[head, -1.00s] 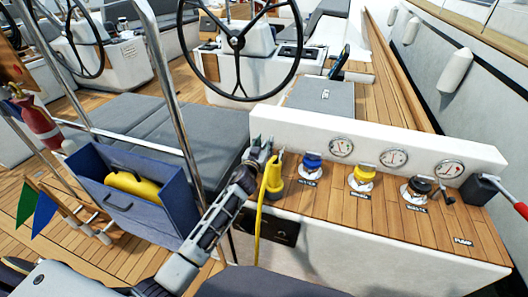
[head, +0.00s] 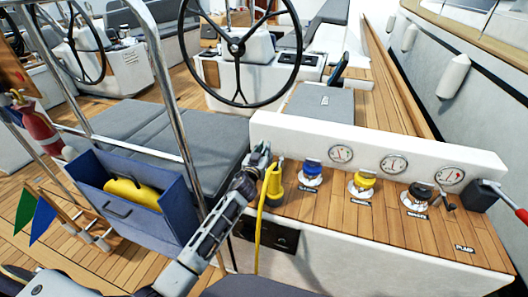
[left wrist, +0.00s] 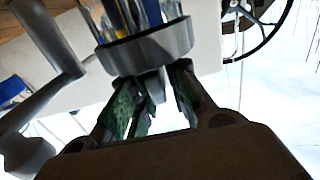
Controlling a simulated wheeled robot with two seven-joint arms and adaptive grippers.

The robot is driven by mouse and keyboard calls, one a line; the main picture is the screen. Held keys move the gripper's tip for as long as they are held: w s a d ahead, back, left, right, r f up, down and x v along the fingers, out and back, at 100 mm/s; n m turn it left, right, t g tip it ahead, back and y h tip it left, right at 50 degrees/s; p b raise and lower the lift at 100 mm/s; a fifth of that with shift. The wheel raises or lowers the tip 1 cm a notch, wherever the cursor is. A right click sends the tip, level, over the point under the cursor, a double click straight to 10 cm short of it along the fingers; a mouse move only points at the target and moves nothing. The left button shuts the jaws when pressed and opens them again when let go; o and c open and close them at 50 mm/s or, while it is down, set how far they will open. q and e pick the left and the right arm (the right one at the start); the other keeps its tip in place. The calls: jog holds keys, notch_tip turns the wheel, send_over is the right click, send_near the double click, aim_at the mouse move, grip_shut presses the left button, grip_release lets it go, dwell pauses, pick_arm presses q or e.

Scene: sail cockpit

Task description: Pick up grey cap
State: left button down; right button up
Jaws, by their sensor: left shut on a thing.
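My left gripper (head: 262,152) is at the left end of the wooden console, right behind and above the yellow plug. In the left wrist view its green-padded fingers (left wrist: 148,105) are closed on the lower part of a grey, curved piece (left wrist: 148,48), which looks like the grey cap. The cap is hard to make out in the head view, where the gripper largely hides it. My right gripper is not in view.
A yellow plug (head: 274,180) with a hanging cable stands beside the gripper. Blue (head: 312,168), yellow (head: 363,181) and black (head: 420,192) deck fittings line the console. A steel rail (head: 170,90) and blue bin (head: 128,207) are to the left.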

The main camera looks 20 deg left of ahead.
pick_arm(q)
jog(key=shift+r, duration=0.6)
jog(key=shift+r+p, duration=0.45)
jog(key=shift+r, duration=0.25)
notch_tip(320, 180, up, 7)
jog(key=shift+r+p, duration=0.15)
jog(key=shift+p, duration=0.7)
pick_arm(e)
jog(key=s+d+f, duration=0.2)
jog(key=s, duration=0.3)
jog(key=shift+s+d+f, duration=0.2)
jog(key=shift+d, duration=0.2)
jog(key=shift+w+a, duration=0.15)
